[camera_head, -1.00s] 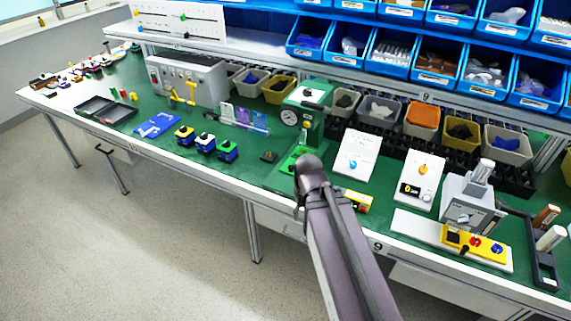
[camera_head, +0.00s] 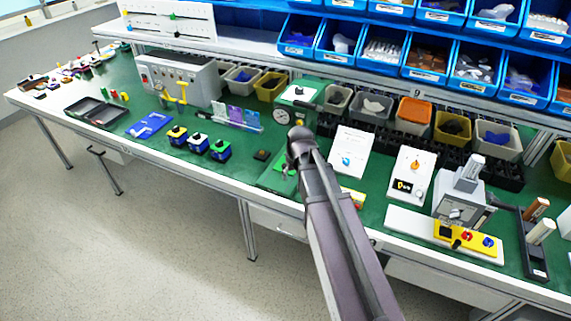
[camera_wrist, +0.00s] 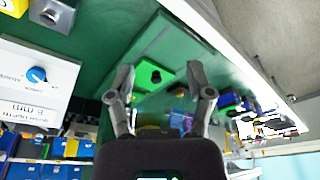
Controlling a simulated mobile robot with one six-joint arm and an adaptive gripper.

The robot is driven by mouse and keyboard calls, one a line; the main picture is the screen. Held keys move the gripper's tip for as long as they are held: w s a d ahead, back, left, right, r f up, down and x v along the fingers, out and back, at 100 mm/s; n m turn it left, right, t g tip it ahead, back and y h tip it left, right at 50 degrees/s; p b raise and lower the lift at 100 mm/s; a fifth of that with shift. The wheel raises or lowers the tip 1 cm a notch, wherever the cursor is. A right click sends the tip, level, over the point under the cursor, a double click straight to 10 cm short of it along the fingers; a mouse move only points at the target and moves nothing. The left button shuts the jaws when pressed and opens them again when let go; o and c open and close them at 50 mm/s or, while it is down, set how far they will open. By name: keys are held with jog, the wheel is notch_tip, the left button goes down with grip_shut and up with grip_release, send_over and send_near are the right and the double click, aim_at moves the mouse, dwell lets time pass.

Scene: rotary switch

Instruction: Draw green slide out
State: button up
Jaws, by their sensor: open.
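The green slide, a bright green block (camera_wrist: 150,84) with a black knob (camera_wrist: 156,76) on it, lies on a darker green base in the wrist view. In the head view, part of the bright green (camera_head: 291,168) shows just left of my arm, at the foot of the press. My gripper (camera_wrist: 159,70) is open, with one finger on each side of the block in the wrist view and nothing held. I cannot tell how far it is above the block. My arm hides much of the press and the block in the head view.
The press gauge (camera_head: 281,117) is just behind my arm's end. A white panel with a blue knob (camera_head: 346,160) stands close to the right. The bench's front edge (camera_head: 215,190) is near.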

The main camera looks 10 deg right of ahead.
jog(key=t, duration=0.2)
send_near(285, 166)
notch_tip(285, 166, up, 2)
jog(key=shift+s+d+r+n+p, duration=0.1)
jog(key=shift+s+d+n+p, duration=0.1)
jog(key=shift+n+p, duration=0.15)
jog(key=b+x, duration=1.1)
jog(key=x, duration=0.1)
jog(key=shift+a, duration=0.15)
dwell(0.3)
grip_shut()
